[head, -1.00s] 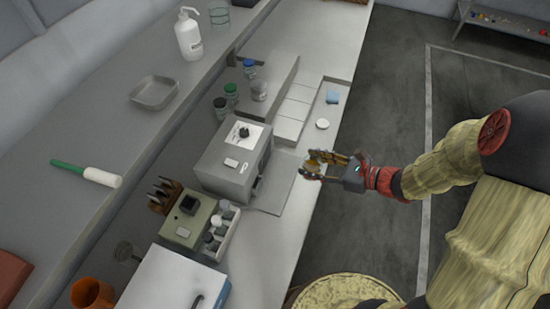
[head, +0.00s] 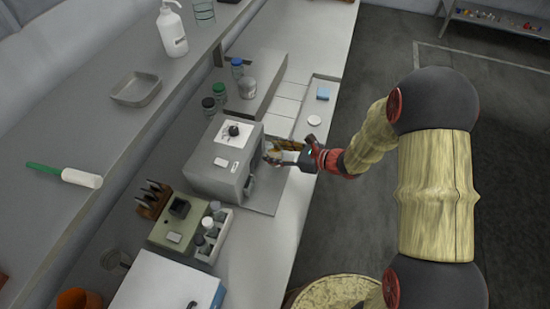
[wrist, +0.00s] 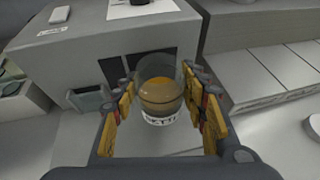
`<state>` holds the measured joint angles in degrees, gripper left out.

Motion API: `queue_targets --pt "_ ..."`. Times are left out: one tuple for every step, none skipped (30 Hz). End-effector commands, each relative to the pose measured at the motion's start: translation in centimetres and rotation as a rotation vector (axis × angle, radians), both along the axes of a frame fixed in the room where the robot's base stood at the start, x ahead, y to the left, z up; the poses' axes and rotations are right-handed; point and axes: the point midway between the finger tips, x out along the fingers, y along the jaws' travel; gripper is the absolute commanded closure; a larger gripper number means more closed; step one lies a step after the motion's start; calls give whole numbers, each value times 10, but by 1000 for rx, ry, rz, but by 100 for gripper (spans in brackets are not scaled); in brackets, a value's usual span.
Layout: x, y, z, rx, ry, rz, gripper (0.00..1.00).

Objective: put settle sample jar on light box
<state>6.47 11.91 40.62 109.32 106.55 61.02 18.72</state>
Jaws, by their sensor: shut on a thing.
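I cannot tell for sure which thing is the light box.
Several capped jars (head: 237,68) stand on and by a grey ledge behind the unit. White tiles (head: 288,98), a blue block (head: 323,93) and a white disc (head: 314,120) lie to the right. A rack of vials (head: 212,235) stands in front left of the unit.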

Motion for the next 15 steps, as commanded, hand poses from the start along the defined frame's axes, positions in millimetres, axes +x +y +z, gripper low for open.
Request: queue_targets --pt "1 2 -10 1 4 -1 92" --pt "1 1 -15 2 5 -1 92" --pt "0 1 -21 1 4 -1 92" --pt "1 1 -26 1 3 0 92" --pt "1 1 -29 2 3 0 92" --pt "1 1 -32 2 3 0 92" --pt "1 1 -33 2 1 1 92" --pt "1 1 -33 1 -1 0 92" --pt "1 1 -32 1 -1 0 92" --pt "1 1 -32 1 -1 0 92" --pt "1 1 -32 1 -1 0 92" --pt "1 1 -32 1 -1 0 92" --pt "1 1 -32 1 -1 0 92" --pt "1 1 -32 1 -1 0 92" --pt "1 1 -32 1 -1 0 92"
